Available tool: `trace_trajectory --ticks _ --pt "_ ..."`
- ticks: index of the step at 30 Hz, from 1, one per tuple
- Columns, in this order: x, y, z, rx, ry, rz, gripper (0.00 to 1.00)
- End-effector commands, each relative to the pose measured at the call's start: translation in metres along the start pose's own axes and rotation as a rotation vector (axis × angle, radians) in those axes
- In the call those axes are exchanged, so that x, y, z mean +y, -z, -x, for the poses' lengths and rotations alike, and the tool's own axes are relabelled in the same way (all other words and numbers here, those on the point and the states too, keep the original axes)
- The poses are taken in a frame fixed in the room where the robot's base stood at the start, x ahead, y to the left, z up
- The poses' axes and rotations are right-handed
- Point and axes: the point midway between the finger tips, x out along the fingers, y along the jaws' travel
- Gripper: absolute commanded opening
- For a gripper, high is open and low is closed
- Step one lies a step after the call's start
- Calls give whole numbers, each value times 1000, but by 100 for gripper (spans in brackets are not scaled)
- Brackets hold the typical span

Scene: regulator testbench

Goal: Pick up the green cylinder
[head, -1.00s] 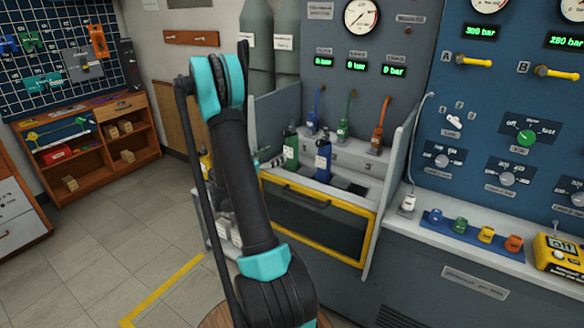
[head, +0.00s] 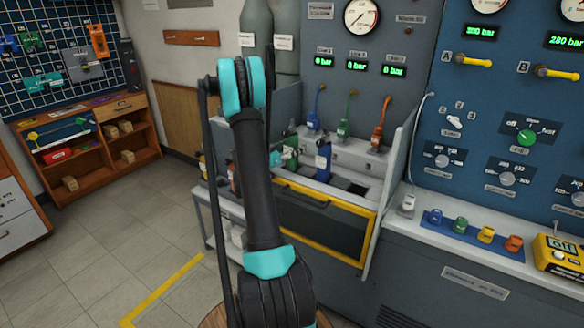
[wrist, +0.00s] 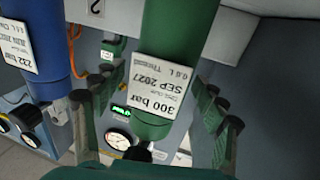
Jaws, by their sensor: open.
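The green cylinder (wrist: 180,45) stands in the bench bay, with a white label reading 300 bar, SEP 2027. In the head view the green cylinder (head: 291,141) is partly hidden by my gripper (head: 279,158). In the wrist view my gripper (wrist: 157,105) is open, with one finger on either side of the green cylinder near its label. I cannot tell whether either finger touches it. A gauge and valve show just below the label.
A blue cylinder (head: 323,160) stands close on the right in the head view, and on the left in the wrist view (wrist: 30,50). Blue, green and orange hoses (head: 381,122) rise behind. A grey side wall (head: 403,160) bounds the bay's right side.

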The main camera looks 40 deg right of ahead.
Motion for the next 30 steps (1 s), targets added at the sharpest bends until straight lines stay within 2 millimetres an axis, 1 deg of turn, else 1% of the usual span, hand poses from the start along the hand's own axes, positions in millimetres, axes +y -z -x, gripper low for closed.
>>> trace_trajectory --ticks 3,19,26,30 --pt "0 0 1 0 0 0 72" --pt "0 0 1 0 0 0 6" --pt "0 1 1 2 0 1 6" --pt "0 6 1 2 0 1 6"
